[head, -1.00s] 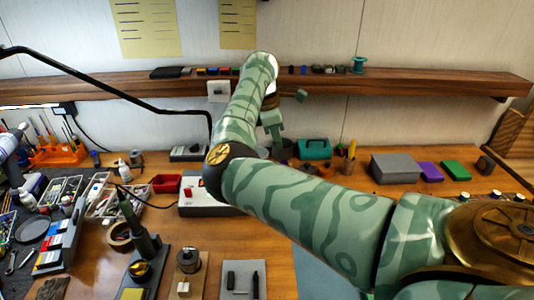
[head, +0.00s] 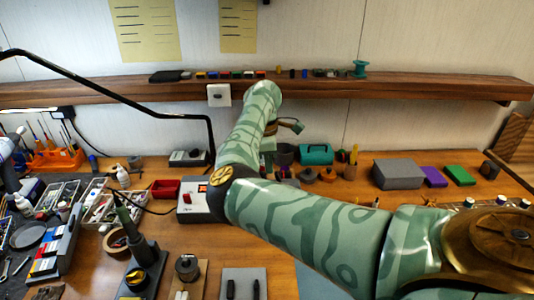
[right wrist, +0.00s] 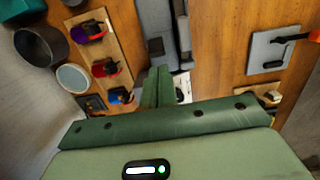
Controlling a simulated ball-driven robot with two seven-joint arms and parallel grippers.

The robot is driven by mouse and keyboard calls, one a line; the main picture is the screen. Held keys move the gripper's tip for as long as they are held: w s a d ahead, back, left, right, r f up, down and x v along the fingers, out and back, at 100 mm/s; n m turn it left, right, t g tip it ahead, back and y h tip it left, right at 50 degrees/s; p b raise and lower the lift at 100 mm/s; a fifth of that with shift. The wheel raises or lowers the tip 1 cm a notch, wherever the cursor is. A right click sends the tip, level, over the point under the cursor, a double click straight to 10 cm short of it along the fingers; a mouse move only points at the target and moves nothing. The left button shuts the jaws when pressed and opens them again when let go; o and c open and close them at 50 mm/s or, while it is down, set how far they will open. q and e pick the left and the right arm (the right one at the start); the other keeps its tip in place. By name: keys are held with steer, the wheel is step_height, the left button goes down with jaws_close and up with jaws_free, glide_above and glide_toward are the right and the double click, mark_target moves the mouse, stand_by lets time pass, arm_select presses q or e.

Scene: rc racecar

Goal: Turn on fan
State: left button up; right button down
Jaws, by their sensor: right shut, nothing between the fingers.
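No fan is plainly recognisable in either view. My left gripper is not in view.
The wooden shelf (head: 120,93) with small items runs along the wall. A black bent arm (head: 130,98) reaches in from the left. A white unit with a red display (head: 188,208), a red bin (head: 165,188), a teal box (head: 316,154) and a grey box (head: 397,173) crowd the bench.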

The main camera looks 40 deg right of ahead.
mark_target(277, 173)
steer(key=shift+s+d+f, duration=0.1)
steer(key=shift+f, duration=1.35)
steer(key=shift+s+d+r+t+y, duration=0.15)
steer(key=shift+d+r+t+y, duration=0.1)
steer(key=shift+t+y, duration=0.3)
steer(key=shift+s+d+r+t+y+p, duration=0.15)
steer(key=shift+t+y+p, duration=0.1)
steer(key=shift+y+p, duration=0.1)
steer(key=shift+s+d+r+t+y, duration=0.15)
steer(key=shift+s+d+t+y, duration=0.25)
steer(key=shift+t+y, duration=0.4)
steer(key=shift+s+d, duration=0.2)
steer(key=shift+d, duration=0.1)
steer(key=shift+r, duration=0.1)
steer(key=shift+r+p, duration=0.75)
